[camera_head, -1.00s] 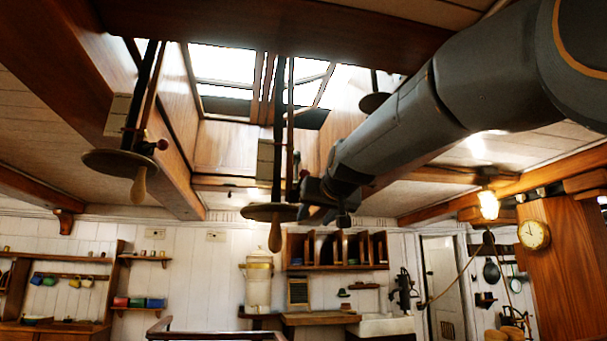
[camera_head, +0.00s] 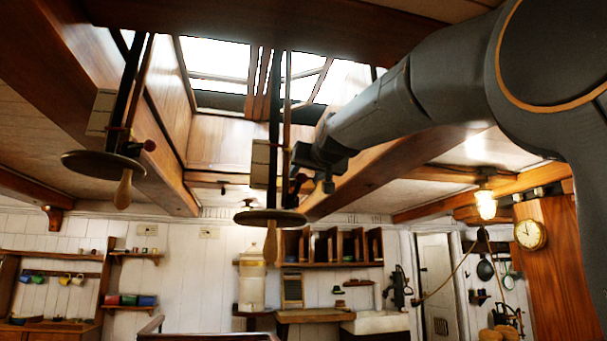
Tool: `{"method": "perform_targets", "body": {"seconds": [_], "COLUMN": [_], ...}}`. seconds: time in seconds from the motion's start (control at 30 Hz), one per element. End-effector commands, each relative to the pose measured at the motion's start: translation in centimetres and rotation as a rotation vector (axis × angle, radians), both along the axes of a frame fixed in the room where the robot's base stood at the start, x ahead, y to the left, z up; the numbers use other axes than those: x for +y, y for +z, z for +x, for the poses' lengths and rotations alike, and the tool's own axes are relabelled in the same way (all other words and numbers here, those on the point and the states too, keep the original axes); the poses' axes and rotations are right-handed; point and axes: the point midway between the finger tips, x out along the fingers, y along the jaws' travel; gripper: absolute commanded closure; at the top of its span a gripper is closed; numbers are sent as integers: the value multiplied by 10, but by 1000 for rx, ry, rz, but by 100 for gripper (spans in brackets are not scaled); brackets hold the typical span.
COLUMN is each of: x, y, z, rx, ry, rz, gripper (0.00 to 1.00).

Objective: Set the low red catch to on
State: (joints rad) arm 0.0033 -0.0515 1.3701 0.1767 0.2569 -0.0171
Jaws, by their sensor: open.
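Two dark rods hang from the skylight, each with a round disc and a wooden handle below. A small dark-red knob (camera_head: 149,146) sticks out from the left rod, just above its disc (camera_head: 103,165). On the middle rod (camera_head: 274,130), a dark-red part (camera_head: 298,181) shows above the disc (camera_head: 270,217), partly hidden by my gripper. I cannot tell for sure which is the low catch, nor its setting. My gripper (camera_head: 312,172) is open, just right of the middle rod at about that part's height. I cannot tell whether it touches.
A heavy ceiling beam (camera_head: 360,175) runs behind my gripper. The skylight (camera_head: 215,75) is above. A lit lamp (camera_head: 486,204) and a clock (camera_head: 529,234) are at right. Shelves and a sink (camera_head: 375,322) stand far back. The space between the two rods looks clear.

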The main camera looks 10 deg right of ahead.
Motion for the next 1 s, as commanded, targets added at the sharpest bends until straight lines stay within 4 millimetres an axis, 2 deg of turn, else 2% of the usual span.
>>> {"method": "perform_targets", "body": {"seconds": [0.1,0.3,0.63,0.9,0.97,1.0], "x": [2,2,0,-1,0,-7], "y": [3,1,0,0,0,0], "z": [16,32,35,35,35,35], "rx": [0,-1,-2,-1,-1,-1], "ry": [2,0,-2,-3,-3,-5], "rz": [0,-1,-1,-1,-1,2], "gripper": [54,54,54,99,100,100]}}
